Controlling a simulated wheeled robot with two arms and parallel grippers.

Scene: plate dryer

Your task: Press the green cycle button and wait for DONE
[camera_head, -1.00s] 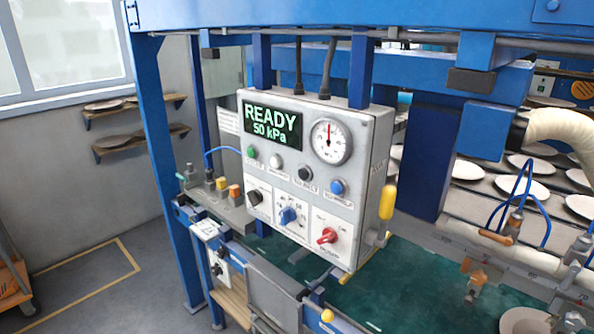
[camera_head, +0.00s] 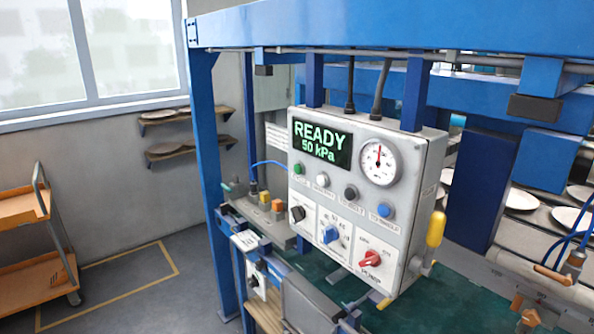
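The grey control box (camera_head: 408,237) hangs from the blue frame near the middle of the view. Its display (camera_head: 322,146) reads READY and 50 kPa in green. The green button (camera_head: 298,168) is at the left end of a row below the display. White, black and blue buttons follow it to the right. A round gauge (camera_head: 380,163) is at the upper right of the panel. A blue selector knob (camera_head: 330,234) and a red knob (camera_head: 371,258) are lower down. Neither of my grippers shows in the view.
A yellow handle (camera_head: 436,229) sticks out at the box's right side. Blue posts (camera_head: 212,170) and a top beam (camera_head: 400,28) surround the box. An orange cart (camera_head: 30,260) stands at the left. White plates (camera_head: 571,217) lie on racks at the right. The space before the panel looks clear.

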